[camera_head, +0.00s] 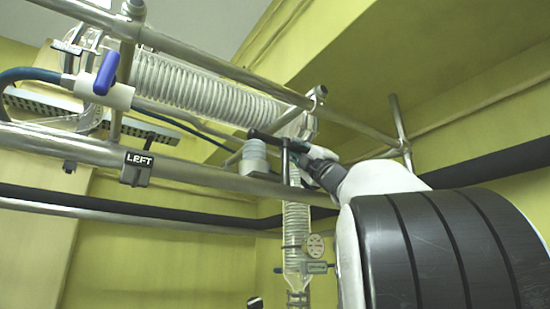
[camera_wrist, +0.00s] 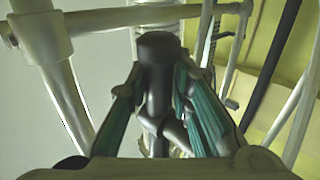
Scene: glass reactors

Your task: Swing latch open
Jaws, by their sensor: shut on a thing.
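A black T-shaped handle (camera_head: 284,146), which looks like the latch, stands by the metal rails in the head view. In the wrist view its dark bar (camera_wrist: 158,52) rises between my fingers. My gripper (camera_head: 308,158) comes in from the right in the head view and meets the handle. In the wrist view my gripper (camera_wrist: 157,95) has its teal-padded fingers on both sides of the dark bar, shut on it. The exact contact at the fingertips and the far end of the handle are partly hidden.
A blue-handled valve (camera_head: 106,72) is at upper left. A vertical glass column (camera_head: 297,240) hangs below the handle. A grey cap (camera_head: 254,155) sits just left.

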